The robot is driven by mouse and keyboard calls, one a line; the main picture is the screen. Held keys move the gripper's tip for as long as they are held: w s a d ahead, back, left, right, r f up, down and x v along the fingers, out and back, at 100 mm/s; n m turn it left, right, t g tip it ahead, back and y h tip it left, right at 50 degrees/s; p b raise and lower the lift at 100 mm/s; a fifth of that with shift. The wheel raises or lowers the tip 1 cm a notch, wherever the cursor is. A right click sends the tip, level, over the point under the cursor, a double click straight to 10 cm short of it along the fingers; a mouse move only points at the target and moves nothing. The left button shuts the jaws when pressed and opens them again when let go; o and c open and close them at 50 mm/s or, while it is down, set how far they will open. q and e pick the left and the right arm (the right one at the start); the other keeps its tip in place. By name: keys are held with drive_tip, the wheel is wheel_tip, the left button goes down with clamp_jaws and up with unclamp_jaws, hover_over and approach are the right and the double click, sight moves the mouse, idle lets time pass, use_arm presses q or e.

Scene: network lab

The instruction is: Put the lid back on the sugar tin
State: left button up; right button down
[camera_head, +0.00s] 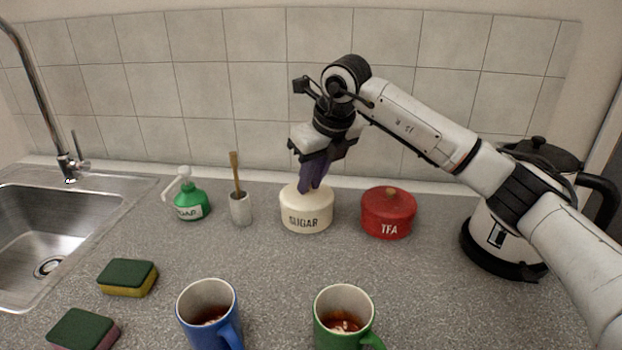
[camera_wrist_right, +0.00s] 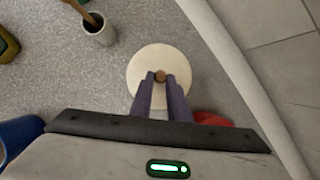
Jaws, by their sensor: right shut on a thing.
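The cream sugar tin (camera_head: 306,212), labelled SUGAR, stands upright on the counter near the wall. Its cream lid (camera_wrist_right: 146,62) shows from above in the right wrist view as a round disc with a small brown knob (camera_wrist_right: 160,75). The lid lies on or right over the tin's top; I cannot see a gap between them. My right gripper (camera_head: 312,188) points down over the tin, its purple fingers shut on the lid's knob, and the fingers also show in the wrist view (camera_wrist_right: 160,88). My left gripper is not in view.
A red tin (camera_head: 388,215) labelled TEA stands close on the right, with a kettle (camera_head: 500,235) beyond. A cup with a brush (camera_head: 241,209) and a green soap bottle (camera_head: 191,201) stand left. Blue (camera_head: 208,318) and green (camera_head: 342,318) mugs stand in front; the middle counter is clear.

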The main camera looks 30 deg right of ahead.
idle(0.4)
drive_tip(key=c, duration=1.6)
unclamp_jaws()
drive_tip(key=shift+o, duration=0.4)
drive_tip(key=o, duration=0.4)
wheel_tip(320, 180, up, 7)
drive_tip(key=p, duration=0.5)
drive_tip(key=shift+p, duration=0.35)
drive_tip(key=shift+c, duration=0.4)
